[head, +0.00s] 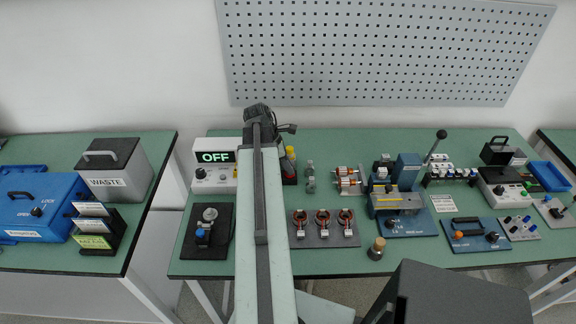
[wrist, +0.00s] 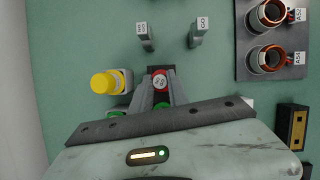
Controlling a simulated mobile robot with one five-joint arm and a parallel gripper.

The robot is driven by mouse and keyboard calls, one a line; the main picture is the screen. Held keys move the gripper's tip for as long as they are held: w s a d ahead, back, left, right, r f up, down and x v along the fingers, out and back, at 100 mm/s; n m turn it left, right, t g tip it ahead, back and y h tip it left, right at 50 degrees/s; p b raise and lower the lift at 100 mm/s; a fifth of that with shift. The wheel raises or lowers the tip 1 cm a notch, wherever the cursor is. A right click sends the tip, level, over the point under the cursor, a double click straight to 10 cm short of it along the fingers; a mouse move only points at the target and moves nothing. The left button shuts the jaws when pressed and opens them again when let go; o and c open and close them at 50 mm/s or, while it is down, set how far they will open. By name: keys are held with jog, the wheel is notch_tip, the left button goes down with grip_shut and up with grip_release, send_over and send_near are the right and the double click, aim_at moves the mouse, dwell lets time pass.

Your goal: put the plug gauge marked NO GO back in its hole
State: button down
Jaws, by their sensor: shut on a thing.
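My gripper (wrist: 161,88) is shut on a plug gauge (wrist: 160,78) with a red-rimmed, pale round end; its small lettering looks like NO GO but is hard to read. In the wrist view the gauge sits between the grey fingers, its lower part hidden. Ahead of it on the green bench stand two small grey pieces with white tags, NO GO (wrist: 147,42) on the left and GO (wrist: 197,36) on the right. I cannot make out the gauge's hole. In the head view my gripper (head: 262,120) is at the back of the bench, its fingers mostly hidden.
A yellow-capped bottle (wrist: 105,82) stands close left of the gripper. Green round parts (wrist: 163,105) show near the fingers. A dark plate with copper-wound stators (wrist: 265,60) lies to the right. Bare bench surrounds the tagged pieces.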

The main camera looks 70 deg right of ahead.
jog(key=c, duration=1.2)
grip_release()
jog(key=p+v, duration=0.7)
jog(key=v, duration=0.1)
jog(key=shift+w+f, duration=0.1)
